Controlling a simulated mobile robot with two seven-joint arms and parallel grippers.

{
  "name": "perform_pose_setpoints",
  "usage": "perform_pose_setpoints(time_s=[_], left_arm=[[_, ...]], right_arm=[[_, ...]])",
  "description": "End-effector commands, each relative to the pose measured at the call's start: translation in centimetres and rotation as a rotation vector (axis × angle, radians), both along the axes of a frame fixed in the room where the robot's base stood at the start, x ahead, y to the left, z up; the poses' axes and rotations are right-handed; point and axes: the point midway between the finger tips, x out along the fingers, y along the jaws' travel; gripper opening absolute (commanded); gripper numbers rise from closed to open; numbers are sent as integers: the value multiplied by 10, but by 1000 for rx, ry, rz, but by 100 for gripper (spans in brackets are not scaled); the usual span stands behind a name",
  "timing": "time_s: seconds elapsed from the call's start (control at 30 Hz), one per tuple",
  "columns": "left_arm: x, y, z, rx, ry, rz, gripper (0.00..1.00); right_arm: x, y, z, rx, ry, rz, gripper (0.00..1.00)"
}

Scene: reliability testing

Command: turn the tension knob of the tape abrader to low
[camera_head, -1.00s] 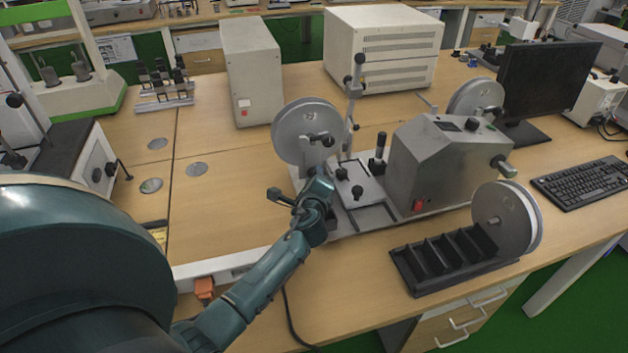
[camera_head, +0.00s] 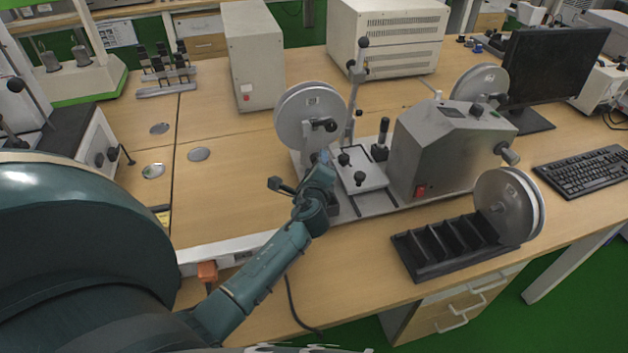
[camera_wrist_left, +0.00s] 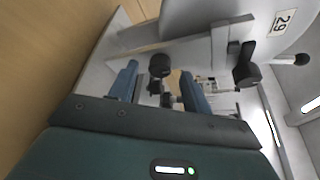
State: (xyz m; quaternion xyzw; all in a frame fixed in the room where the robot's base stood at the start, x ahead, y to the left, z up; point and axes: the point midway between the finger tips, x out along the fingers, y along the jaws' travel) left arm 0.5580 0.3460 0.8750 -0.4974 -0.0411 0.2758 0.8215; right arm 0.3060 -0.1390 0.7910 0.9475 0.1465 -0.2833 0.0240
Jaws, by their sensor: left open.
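The tape abrader has a grey housing (camera_head: 440,150), a base plate and a large left reel (camera_head: 296,116). My left gripper (camera_head: 322,158) is at the abrader's left end, below that reel, pointing away from me. In the left wrist view the left gripper (camera_wrist_left: 162,82) is open, its two blue fingers apart. A round black knob (camera_wrist_left: 160,65) appears between and just beyond the fingertips; I cannot tell whether they touch it. A black lever-like knob (camera_wrist_left: 246,66) is to its right, by the reel marked 29. I cannot read any tension setting. My right gripper is not in view.
An upright post (camera_head: 352,100) with black knobs stands right of the left reel. A black slotted rack (camera_head: 450,245) and a loose reel (camera_head: 508,205) are at the front right. A monitor (camera_head: 555,70) and keyboard (camera_head: 585,172) are farther right. The table left of the abrader is mostly clear.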

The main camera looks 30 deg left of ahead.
Motion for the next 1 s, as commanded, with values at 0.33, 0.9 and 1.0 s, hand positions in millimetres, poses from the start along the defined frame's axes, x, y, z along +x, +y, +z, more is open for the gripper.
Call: perform_pose_setpoints(time_s=[0.33,0.9,1.0], left_arm=[[-66,-39,14,-4,2,-1,49],[-98,-57,25,-1,0,2,49],[-98,-57,25,-1,0,2,49]], right_arm=[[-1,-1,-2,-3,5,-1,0],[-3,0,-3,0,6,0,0],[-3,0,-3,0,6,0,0]])
